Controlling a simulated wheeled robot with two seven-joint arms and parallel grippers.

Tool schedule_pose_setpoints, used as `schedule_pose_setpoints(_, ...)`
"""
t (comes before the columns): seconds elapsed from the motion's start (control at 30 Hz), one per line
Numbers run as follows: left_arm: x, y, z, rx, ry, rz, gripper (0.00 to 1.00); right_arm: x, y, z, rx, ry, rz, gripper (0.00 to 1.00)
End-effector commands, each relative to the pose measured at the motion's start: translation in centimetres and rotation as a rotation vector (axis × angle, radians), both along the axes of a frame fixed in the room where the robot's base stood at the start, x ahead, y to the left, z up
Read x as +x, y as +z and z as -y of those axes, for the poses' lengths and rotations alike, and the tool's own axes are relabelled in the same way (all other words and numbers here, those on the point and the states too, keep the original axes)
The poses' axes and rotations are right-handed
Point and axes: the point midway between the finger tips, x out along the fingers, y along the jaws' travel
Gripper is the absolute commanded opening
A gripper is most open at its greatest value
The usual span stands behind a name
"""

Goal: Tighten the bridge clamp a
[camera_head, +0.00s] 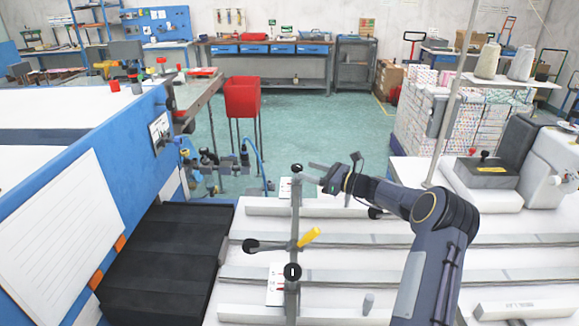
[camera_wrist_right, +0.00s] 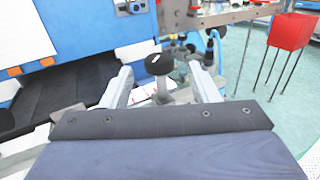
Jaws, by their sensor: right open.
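A grey metal bridge clamp bar (camera_head: 295,215) lies across the white slatted table. It has a black knob at its far end (camera_head: 296,168), one at its near end (camera_head: 292,271), a black knob on a side arm (camera_head: 251,245) and a yellow handle (camera_head: 309,236). I cannot read which part is marked a. My right gripper (camera_head: 316,174) is open beside the far knob. In the right wrist view, a black knob (camera_wrist_right: 159,64) on a grey stem shows between the right gripper's two open fingers (camera_wrist_right: 163,84), apart from them. My left gripper is not in view.
White table slats (camera_head: 400,259) run side to side. A black belt (camera_head: 165,255) and a blue-sided machine (camera_head: 130,165) stand left. A small grey peg (camera_head: 369,302) stands near the front. A sewing machine (camera_head: 550,165) stands right. A red bin (camera_head: 242,97) is behind.

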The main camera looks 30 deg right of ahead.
Motion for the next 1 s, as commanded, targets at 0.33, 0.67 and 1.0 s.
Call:
schedule_pose_setpoints(0.33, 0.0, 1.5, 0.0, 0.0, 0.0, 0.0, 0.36, 4.0, 0.1, -2.5, -0.004, 0.001, 0.0, 0.55)
schedule_pose_setpoints(0.67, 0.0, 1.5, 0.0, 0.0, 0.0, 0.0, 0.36, 4.3, 0.0, -2.7, -0.004, -0.001, 0.0, 0.55)
schedule_pose_setpoints(1.0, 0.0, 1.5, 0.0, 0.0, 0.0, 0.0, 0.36, 4.3, 0.0, -2.7, -0.005, 0.0, 0.001, 0.12)
